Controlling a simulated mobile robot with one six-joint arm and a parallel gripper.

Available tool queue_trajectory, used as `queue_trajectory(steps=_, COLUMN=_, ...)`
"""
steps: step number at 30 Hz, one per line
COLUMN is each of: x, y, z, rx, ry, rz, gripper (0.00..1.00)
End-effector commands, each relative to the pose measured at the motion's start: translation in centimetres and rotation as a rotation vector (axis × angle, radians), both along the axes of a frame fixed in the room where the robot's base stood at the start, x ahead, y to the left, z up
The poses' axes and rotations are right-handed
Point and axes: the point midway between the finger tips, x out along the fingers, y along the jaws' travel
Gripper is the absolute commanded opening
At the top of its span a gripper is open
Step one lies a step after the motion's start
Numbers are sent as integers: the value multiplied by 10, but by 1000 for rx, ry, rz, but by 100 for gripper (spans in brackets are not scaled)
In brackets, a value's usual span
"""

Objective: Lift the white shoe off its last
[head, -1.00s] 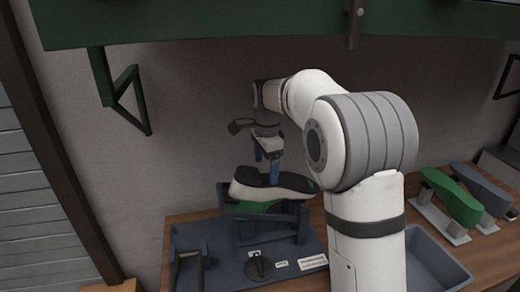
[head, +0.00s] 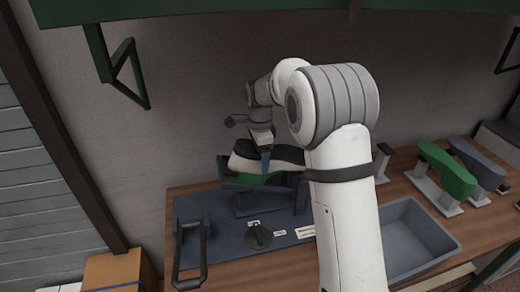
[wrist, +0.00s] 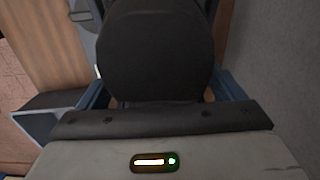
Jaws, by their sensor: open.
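The white shoe (head: 289,155), with a black part, sits sole-up or upright, I cannot tell which, on a green last (head: 243,179) in a dark blue stand (head: 246,203). My gripper (head: 266,163) is over the shoe, pointing down, with a blue finger against or in front of its near side. In the wrist view, a broad black part of the shoe (wrist: 155,50) lies between the two blue fingers, and the gripper is open around it. The exact finger contact is hidden.
A dark blue board (head: 205,225) carries a black knob (head: 259,237) and a handle frame (head: 190,255). A grey bin (head: 415,235) stands right of my arm. Green (head: 447,170) and grey (head: 478,160) lasts stand farther right. A cardboard box (head: 115,270) is at left.

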Motion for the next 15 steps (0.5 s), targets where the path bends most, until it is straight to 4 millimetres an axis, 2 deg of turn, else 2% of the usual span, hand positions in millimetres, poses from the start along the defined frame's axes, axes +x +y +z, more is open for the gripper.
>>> queue_trajectory(steps=4, x=0, y=0, z=0, rx=0, ry=0, rz=1, gripper=88)
queue_trajectory(steps=15, x=0, y=1, z=0, rx=0, ry=0, rz=1, gripper=58)
